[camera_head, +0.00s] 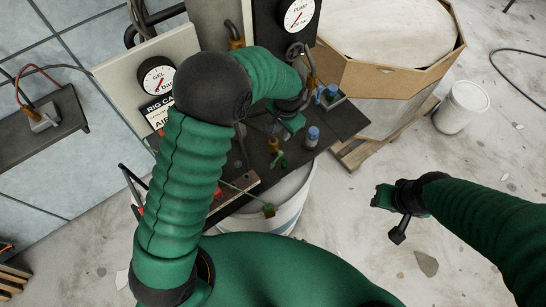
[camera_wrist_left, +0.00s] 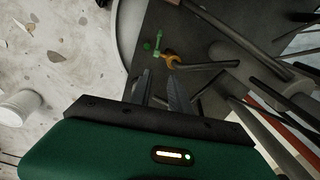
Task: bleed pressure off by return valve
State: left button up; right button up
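Several valves and fittings stand on a dark bench plate (camera_head: 345,120); I cannot tell which is the return valve. A small green-handled valve (camera_head: 279,160) with a brass body sits near its middle. In the left wrist view a green handle (camera_wrist_left: 157,45) and an orange-yellow fitting (camera_wrist_left: 173,62) lie just beyond my left fingertips. My left gripper (camera_wrist_left: 160,76) shows two dark fingers apart with nothing between them; in the head view my left forearm and wrist partly hide the bench. My right gripper (camera_head: 388,205) hangs over the floor, away from the bench; its finger gap is unclear.
Blue-capped fittings (camera_head: 313,136) and pipes crowd the bench. A white drum (camera_head: 285,208) stands below. A wooden octagonal box (camera_head: 380,75) and white bucket (camera_head: 461,107) stand right. Floor around my right gripper is clear.

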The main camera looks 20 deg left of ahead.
pick_arm(q)
notch_tip(320, 180, up, 18)
jog(key=s+d+b, duration=0.1)
jog(key=b, duration=0.3)
jog(key=shift+s+d, duration=0.35)
jog(key=shift+s, duration=0.05)
jog(key=shift+r, duration=0.1)
